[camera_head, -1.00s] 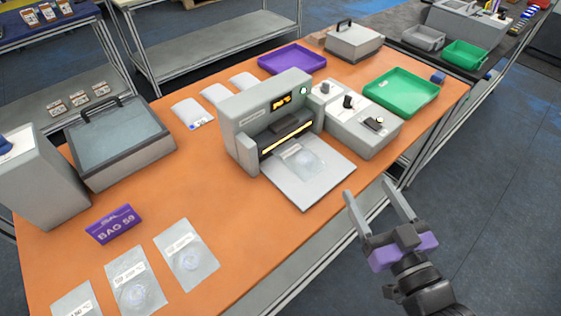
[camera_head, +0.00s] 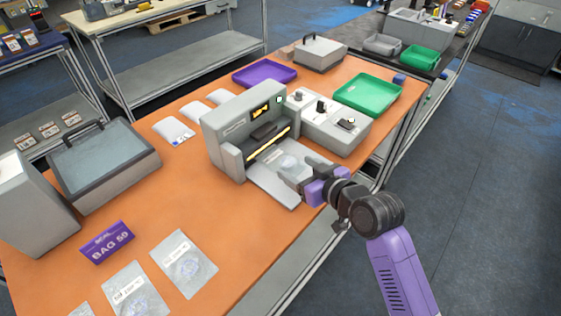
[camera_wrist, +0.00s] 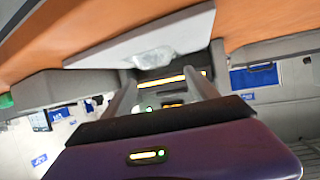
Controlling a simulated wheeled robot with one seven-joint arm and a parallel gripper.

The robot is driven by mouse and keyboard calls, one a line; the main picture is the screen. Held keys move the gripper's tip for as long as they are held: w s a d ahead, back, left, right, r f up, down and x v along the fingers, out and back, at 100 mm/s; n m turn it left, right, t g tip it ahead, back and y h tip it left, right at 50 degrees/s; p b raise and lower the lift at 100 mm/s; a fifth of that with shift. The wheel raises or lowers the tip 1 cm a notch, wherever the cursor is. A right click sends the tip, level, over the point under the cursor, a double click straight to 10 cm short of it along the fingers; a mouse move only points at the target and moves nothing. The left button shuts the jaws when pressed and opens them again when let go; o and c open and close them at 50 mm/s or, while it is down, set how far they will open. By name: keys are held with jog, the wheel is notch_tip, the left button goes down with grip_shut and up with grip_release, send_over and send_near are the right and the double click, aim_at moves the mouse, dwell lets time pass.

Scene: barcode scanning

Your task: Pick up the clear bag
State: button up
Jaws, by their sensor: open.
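A clear bag (camera_head: 287,158) lies on the light grey plate (camera_head: 262,180) of the grey sealing-type machine (camera_head: 225,130). It also shows in the wrist view (camera_wrist: 153,57). More clear bags with white labels, one of them here (camera_head: 184,265), lie at the table's front left. My gripper (camera_head: 290,172) is open at the plate's right side, close to the bag, and hides part of plate and bag. In the wrist view my two grey fingers (camera_wrist: 160,82) are apart with nothing between them; I cannot tell whether they touch anything.
The orange table (camera_head: 190,205) also holds a purple sign (camera_head: 107,243), a grey lidded case (camera_head: 105,165), white packets (camera_head: 174,131), a purple tray (camera_head: 264,74), a green tray (camera_head: 368,92) and a grey control box (camera_head: 330,125). Floor right of the table is clear.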

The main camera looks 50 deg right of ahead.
aim_at(287, 160)
jog(key=shift+s+d+f+p+x, duration=0.1)
jog(key=shift+d+p+x, duration=0.05)
jog(key=shift+x, duration=0.75)
jog(key=shift+s+d+f+p+x, duration=0.1)
jog(key=shift+p+x, duration=0.05)
jog(key=shift+x, duration=0.75)
jog(key=shift+s+d+f+p+x, duration=0.1)
jog(key=shift+d+p+x, duration=0.05)
jog(key=shift+x, duration=0.75)
jog(key=shift+w, duration=0.1)
grip_shut()
jog(key=shift+r, duration=0.15)
